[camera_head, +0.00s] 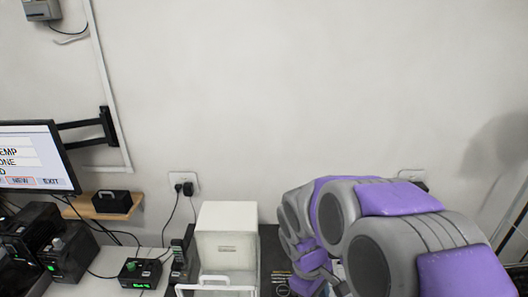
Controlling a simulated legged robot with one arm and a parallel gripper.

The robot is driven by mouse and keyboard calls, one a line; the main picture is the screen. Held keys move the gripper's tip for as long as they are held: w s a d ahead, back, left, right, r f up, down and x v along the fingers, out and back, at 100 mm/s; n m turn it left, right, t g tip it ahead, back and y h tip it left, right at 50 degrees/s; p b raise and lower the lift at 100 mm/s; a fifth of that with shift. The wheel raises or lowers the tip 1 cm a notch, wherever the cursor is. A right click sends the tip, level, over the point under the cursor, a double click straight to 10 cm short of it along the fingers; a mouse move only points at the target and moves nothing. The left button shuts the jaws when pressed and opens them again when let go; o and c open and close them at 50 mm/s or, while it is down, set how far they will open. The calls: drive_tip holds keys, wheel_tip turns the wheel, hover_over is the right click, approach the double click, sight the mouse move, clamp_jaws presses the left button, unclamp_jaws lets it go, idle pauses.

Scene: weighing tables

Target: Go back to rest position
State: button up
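My purple and grey arm fills the lower right of the head view, in front of the wall and the back of the table. Its links hide part of the tabletop behind them. Small grey and metallic parts show under the arm at the bottom edge, but I cannot make out the fingers of my gripper. Nothing can be seen held.
A white box-like device (227,240) with handles stands left of my arm. Black devices (69,252) with green displays sit on the white table (100,287) at lower left. A monitor (35,158) hangs on a wall bracket.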

drive_tip(key=s+d+r+m+y+b, duration=0.1)
drive_tip(key=s+m, duration=0.3)
drive_tip(key=s, duration=0.7)
drive_tip(key=s+r+m+y+b, duration=0.1)
drive_tip(key=s+m, duration=0.4)
drive_tip(key=s, duration=0.5)
drive_tip(key=shift+s+d+r+y, duration=0.3)
drive_tip(key=shift+s+d+r, duration=0.1)
drive_tip(key=shift+r, duration=0.25)
